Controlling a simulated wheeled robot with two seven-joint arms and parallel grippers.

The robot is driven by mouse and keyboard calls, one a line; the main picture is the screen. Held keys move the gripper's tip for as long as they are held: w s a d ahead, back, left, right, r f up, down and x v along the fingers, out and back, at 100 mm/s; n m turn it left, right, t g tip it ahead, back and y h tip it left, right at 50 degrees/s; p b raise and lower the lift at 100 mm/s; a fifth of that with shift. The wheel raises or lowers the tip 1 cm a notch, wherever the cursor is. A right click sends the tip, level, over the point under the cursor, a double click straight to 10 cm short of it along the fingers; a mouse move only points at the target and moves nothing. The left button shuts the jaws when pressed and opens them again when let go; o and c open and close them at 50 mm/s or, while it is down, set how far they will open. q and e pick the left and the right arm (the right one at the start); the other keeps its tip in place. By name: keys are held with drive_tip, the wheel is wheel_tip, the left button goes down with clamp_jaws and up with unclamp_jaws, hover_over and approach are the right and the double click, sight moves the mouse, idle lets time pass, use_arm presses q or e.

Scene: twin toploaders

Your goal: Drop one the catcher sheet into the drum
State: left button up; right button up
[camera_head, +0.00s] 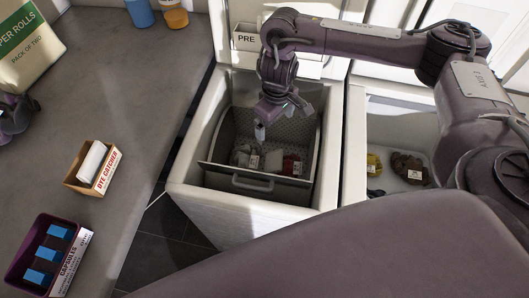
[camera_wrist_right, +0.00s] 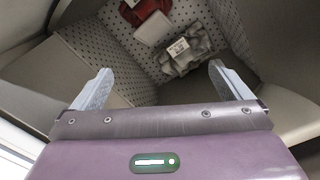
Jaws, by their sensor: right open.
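The dye catcher box (camera_head: 97,168) stands on the grey counter at left, with white sheets (camera_head: 92,161) showing at its open top. The drum (camera_head: 298,128) of the left toploader is open and has dotted inner walls. Inside lie a grey cloth (camera_wrist_right: 185,52), a red cloth (camera_wrist_right: 140,10) and a pale, flat, square piece (camera_wrist_right: 152,28) that looks like a sheet, between the cloths. My right gripper (camera_wrist_right: 160,88) is open and empty, pointing down into the drum above them. A purple part at the left edge of the head view may be my left gripper (camera_head: 14,114); its fingers are unclear.
A capsules tray (camera_head: 82,245) with blue capsules is at the counter's front. A paper rolls pack (camera_head: 28,45) and bottles (camera_head: 140,12) stand farther back. The right toploader (camera_head: 385,112) is open, with yellow and brown cloths inside. The drum walls closely surround my right gripper.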

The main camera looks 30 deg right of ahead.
wheel_tip(320, 180, up, 6)
drive_tip(key=shift+p, duration=0.85)
